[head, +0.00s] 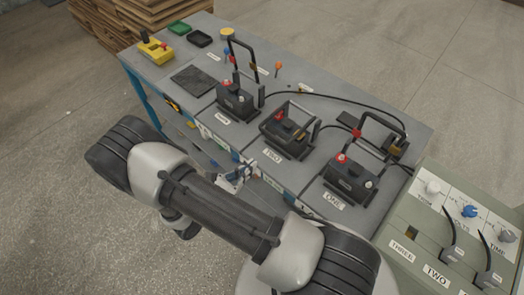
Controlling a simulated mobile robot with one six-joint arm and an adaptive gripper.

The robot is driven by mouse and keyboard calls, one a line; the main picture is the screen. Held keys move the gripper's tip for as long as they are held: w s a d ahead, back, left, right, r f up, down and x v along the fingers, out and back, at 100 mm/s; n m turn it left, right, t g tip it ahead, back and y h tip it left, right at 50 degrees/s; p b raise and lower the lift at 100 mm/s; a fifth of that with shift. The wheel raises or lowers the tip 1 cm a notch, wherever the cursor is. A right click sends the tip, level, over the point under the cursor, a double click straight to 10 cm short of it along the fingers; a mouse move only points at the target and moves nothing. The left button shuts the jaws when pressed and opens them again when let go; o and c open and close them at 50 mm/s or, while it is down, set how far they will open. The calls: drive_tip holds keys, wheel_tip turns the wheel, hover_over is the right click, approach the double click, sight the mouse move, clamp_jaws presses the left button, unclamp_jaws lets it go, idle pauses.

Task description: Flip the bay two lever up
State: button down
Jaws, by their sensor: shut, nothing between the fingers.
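The grey-green switch panel (385,240) stands at the lower right, with labels THREE, TWO and a third one cut by the frame's edge. Bay two's lever (449,243) is a dark handle above the TWO label (436,275); whether it stands up or down is hard to tell. On the bench, the bay marked TWO holds a dark battery (288,133) with a red terminal cap and a black handle. My gripper (240,175) shows small and partly hidden behind my arm, by the bench's front edge. It is shut and empty, well left of the panel.
A second dark lever (487,262) stands right of bay two's lever, and knobs (469,211) line the panel's top. The grey bench (330,88) also bears battery ONE (347,180) and another battery (236,101), with black cables. Wooden pallets (130,22) stand behind. Floor at right is clear.

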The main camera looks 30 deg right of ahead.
drive_tip(key=b+x, duration=0.2)
drive_tip(key=x, duration=0.7)
drive_tip(key=shift+d+f, duration=0.15)
drive_tip(key=shift+d, duration=0.1)
drive_tip(key=r, duration=0.3)
drive_tip(key=shift+a+r, duration=0.15)
drive_tip(key=shift+a, duration=0.1)
drive_tip(key=shift+r, duration=0.4)
drive_tip(key=shift+r, duration=0.1)
